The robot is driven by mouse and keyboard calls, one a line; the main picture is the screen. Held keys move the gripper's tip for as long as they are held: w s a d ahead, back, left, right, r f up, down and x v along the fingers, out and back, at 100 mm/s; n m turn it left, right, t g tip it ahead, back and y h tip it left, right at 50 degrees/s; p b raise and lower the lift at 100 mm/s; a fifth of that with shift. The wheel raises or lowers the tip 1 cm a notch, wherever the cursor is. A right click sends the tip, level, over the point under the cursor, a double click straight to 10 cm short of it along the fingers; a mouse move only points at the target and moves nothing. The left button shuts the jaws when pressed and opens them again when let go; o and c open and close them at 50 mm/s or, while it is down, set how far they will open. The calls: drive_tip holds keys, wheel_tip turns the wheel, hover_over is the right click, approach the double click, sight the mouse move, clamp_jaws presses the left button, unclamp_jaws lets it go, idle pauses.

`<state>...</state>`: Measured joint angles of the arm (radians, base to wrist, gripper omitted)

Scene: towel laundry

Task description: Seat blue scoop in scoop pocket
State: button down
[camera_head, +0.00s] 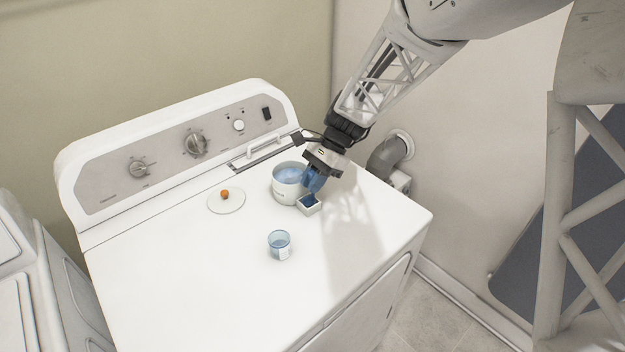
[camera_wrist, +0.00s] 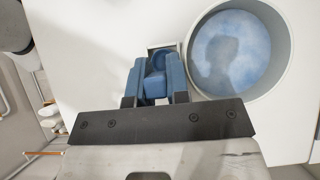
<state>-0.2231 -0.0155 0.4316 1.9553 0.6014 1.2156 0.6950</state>
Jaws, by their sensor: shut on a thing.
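My gripper (camera_head: 313,190) points down beside the white canister (camera_head: 284,196) and is shut on the blue scoop (camera_wrist: 155,86). In the wrist view, the scoop's handle is between the two blue fingers (camera_wrist: 156,84), and its round bowl lies just beyond them. The small square white scoop pocket (camera_head: 313,209) is at the canister's front right side, directly below the fingertips. The bowl appears within the pocket's opening (camera_wrist: 152,45). I cannot tell how deep it sits or whether it touches the bottom. The fingers hide much of the scoop.
The canister is open, with bluish powder (camera_wrist: 232,50) inside. Its round lid (camera_head: 226,205) with an orange knob lies to the left on the white machine top (camera_head: 180,250). A clear blue cup (camera_head: 279,245) stands in front. The control panel (camera_head: 180,150) rises at the back.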

drive_tip(key=shift+f, duration=0.15)
drive_tip(key=c, duration=0.5)
unclamp_jaws()
drive_tip(key=shift+c, duration=0.2)
drive_tip(key=shift+r, duration=3.5)
